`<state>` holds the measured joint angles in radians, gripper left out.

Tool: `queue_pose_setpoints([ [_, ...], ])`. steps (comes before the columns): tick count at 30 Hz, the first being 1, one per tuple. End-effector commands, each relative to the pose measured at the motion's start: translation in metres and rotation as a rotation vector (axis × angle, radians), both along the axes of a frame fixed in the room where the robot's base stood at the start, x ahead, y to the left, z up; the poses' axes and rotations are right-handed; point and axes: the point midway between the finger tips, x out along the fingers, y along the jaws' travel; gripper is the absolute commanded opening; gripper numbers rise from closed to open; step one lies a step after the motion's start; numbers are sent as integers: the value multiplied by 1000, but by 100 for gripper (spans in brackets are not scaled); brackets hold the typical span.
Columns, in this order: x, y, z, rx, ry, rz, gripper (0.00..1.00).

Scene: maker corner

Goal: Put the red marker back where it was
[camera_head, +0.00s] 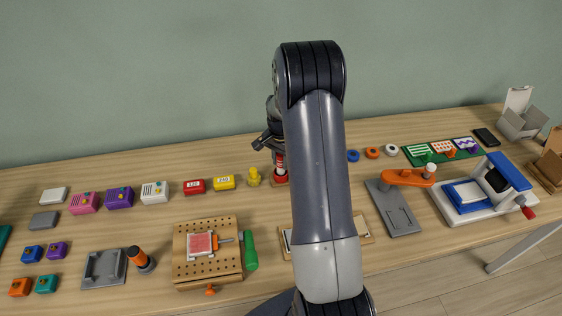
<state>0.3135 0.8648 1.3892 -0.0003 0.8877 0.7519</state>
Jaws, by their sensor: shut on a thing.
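My gripper (274,148) is over the back middle of the bench, partly hidden behind my own arm. It is shut on a red thing with a white band, which I take to be the red marker (280,165). The marker looks upright, and its right side is hidden by my arm. A reddish-brown base (280,180) shows right under it. I cannot tell whether the marker touches this base. A small yellow knobbed piece (254,178) stands just to the left.
Yellow (224,182) and red (194,187) labelled blocks lie further left. A pegboard block (184,270) and a green-handled tool (250,252) are in front. Blue (353,156), orange (372,153) and white (392,150) rings lie right of my arm. A grey plate with an orange arm (399,215) stands front right.

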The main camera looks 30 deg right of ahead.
Motion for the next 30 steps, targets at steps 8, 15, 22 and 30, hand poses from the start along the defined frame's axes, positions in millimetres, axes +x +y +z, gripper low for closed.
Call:
queue_pose_setpoints([
  [8,0,0,-11,0,0,0,7],
  [15,0,0,-15,0,0,0,29],
  [22,0,0,-14,0,0,0,47],
  [30,0,0,-12,0,0,0,47],
])
